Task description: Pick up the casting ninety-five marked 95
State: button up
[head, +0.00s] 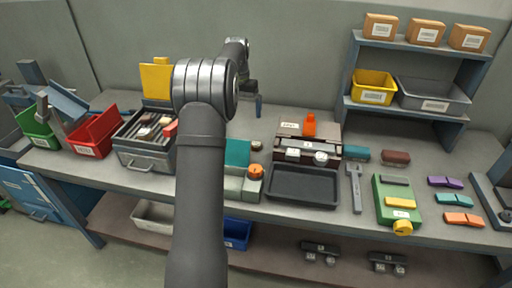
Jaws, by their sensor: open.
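No marking 95 can be read at this size, so I cannot tell which piece is the casting. A white labelled block (292,154) and a rounder pale piece (321,157) sit at the front of a brown and dark box (322,146) in the middle of the bench. Dark labelled pieces (320,250) and (387,261) are on the lower shelf. My gripper (250,91) is open over the back of the bench, left of the box and apart from it. My arm hides part of the bench.
A dark empty tray (303,198) lies before the box. A wrench (355,188) and green unit (396,214) lie to its right. A grey drawer box (145,161), red bin (92,148) and green bin (40,144) stand left. A shelf rack (419,47) rises back right.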

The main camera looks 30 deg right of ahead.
jog(key=c, duration=0.7)
